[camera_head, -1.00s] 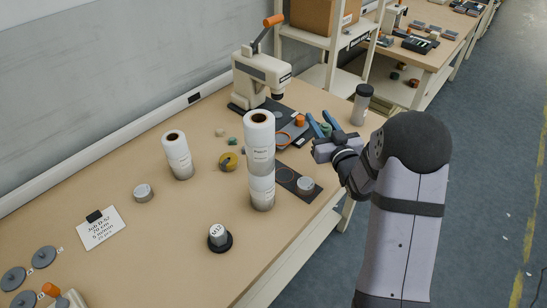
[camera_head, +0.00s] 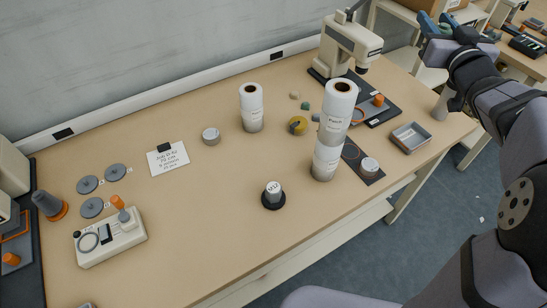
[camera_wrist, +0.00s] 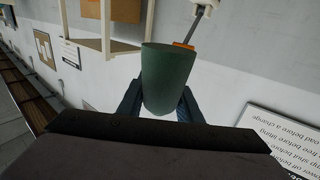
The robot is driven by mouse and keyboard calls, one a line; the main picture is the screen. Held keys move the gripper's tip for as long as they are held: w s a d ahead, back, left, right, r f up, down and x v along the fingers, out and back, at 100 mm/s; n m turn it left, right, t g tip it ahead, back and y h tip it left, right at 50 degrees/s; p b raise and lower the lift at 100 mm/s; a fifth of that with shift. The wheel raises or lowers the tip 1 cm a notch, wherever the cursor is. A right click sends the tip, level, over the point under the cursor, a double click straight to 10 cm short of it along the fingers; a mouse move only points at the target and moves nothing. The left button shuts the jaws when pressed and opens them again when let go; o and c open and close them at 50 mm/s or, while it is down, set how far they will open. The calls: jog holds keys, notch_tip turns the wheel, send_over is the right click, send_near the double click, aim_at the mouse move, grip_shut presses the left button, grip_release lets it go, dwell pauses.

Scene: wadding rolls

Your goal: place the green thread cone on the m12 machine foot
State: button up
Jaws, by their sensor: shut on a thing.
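The green thread cone (camera_wrist: 168,80) is between the fingers of my gripper (camera_wrist: 160,105) in the wrist view, held with the wall behind it. My gripper (camera_head: 440,28) shows at the top right of the head view, raised above the back right of the bench; the cone is hard to make out there. The M12 machine foot (camera_head: 273,196) stands upright on the bench near its front middle, a grey top marked M12 on a round black base. My gripper is far to the right of it and behind it.
Tall stacked white rolls (camera_head: 327,160) stand right of the foot, with a shorter roll (camera_head: 251,110) behind. A card (camera_head: 168,158) lies left; the bench around the foot is clear.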

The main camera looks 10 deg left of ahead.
jog(key=s+a+r+n+g+y, duration=0.25)
jog(key=s+a+n+y, duration=0.2)
jog(key=a, duration=0.65)
jog(key=s+a+r+n+g+y, duration=0.1)
jog(key=s+a+n+g+y, duration=0.4)
jog(key=a, duration=0.6)
jog(key=n+g+y, duration=0.5)
jog(key=n+g, duration=0.1)
jog(key=g, duration=0.4)
send_over(273, 194)
jog(key=w+a, duration=0.2)
jog(key=a, duration=0.2)
notch_tip(273, 194, down, 19)
notch_tip(273, 194, down, 11)
jog(key=shift+f, duration=0.15)
jog(key=shift+s+a, duration=0.1)
